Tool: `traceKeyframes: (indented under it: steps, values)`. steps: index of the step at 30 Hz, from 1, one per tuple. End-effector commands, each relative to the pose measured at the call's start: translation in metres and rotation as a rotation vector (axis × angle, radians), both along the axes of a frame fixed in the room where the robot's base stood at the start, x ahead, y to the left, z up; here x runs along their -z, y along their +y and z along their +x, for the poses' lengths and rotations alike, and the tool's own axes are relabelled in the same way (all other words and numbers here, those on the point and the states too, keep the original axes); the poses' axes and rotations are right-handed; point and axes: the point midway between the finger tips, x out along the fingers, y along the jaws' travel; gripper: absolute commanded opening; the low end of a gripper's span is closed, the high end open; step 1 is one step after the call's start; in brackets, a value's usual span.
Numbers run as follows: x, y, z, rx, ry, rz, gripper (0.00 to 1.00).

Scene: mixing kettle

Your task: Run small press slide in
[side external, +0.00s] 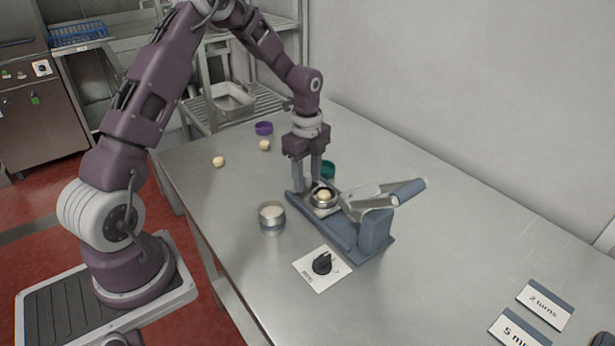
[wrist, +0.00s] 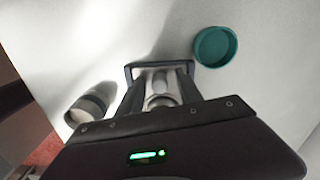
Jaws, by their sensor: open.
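The small press has a blue-grey base (side external: 350,235) and a tilted lever with a blue handle (side external: 407,192). A round metal cup (side external: 325,203) with a pale ball (side external: 325,194) in it sits on the base, left of the lever post. My gripper (side external: 309,183) is open and points down over the left end of the press, by the cup. In the wrist view, my fingers (wrist: 160,82) reach over the dark-rimmed end of the press (wrist: 128,69), with metal parts showing between them. Whether a finger touches the slide cannot be told.
A metal tin (side external: 271,218) stands left of the press; a teal ring (side external: 328,169) lies behind it. A purple ring (side external: 263,128) and two pale balls (side external: 218,161) lie farther back. A dial plate (side external: 322,267) is in front, cards (side external: 545,304) at right. The right tabletop is mostly clear.

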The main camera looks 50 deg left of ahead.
Motion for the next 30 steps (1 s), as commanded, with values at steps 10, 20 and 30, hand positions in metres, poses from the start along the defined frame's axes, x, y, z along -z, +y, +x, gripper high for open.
traceKeyframes:
  steps: [10,20,30]
  values:
    - [0.0015,-0.0002,-0.0002,0.000,0.001,0.000,0.21]
    - [0.0012,-0.0002,-0.0001,0.000,0.000,0.000,0.00]
    - [0.0010,-0.0003,0.0002,0.000,0.000,0.000,0.00]
